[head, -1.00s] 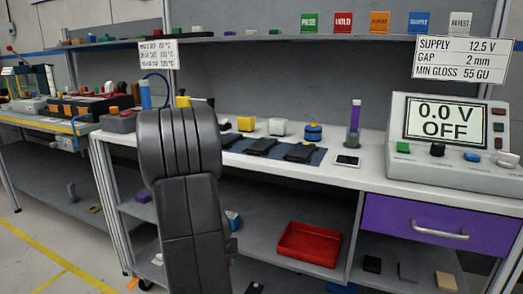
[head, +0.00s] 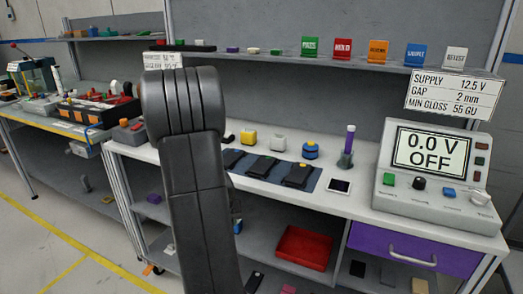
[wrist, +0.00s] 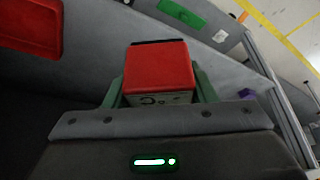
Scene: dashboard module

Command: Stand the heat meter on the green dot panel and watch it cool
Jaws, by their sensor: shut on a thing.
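In the wrist view my gripper (wrist: 160,88) is shut on a red-topped block (wrist: 157,65) with a pale, marked front face. The block sits between the two greenish fingers; I cannot tell for certain whether it is the heat meter. A green rectangular panel (wrist: 182,14) with small marks lies on a grey surface beyond the block, apart from it. In the head view my arm hides the gripper and the block, and the green panel cannot be made out there.
A red tray (head: 303,248) lies on the lower shelf; a red tray shows at left in the wrist view (wrist: 28,25). The benchtop holds small blocks on a blue mat (head: 235,165) and a grey console (head: 440,178) reading 0.0 V OFF. A purple drawer (head: 400,248) hangs at right.

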